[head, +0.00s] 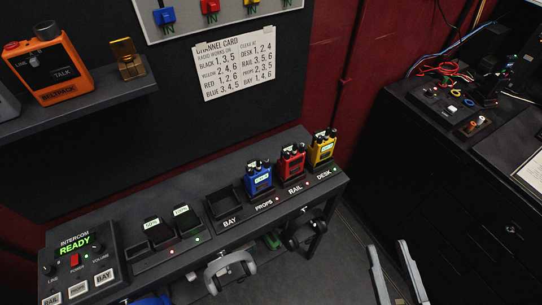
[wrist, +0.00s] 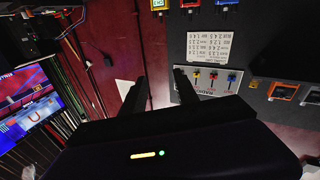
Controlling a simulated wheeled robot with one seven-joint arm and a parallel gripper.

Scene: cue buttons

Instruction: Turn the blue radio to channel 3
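The blue radio (head: 258,178) stands upright in the slot above the PROPS label on the dark bench. A small display shows on its front, too small to read surely; its top knobs are tiny. The channel card (head: 235,67) on the wall lists BLUE 3, 4, 5. My gripper (head: 387,246) is at the lower right, its two fingers apart and empty, well to the right of the blue radio. In the wrist view my gripper (wrist: 160,84) is also open with nothing between the fingers. I cannot make out the blue radio there.
A red radio (head: 291,162) and a yellow radio (head: 321,148) stand right of the blue one. The BAY slot (head: 223,203) is empty. Headsets (head: 230,270) hang below the bench front. An intercom box (head: 80,260) sits at left, an orange beltpack (head: 53,68) on a shelf.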

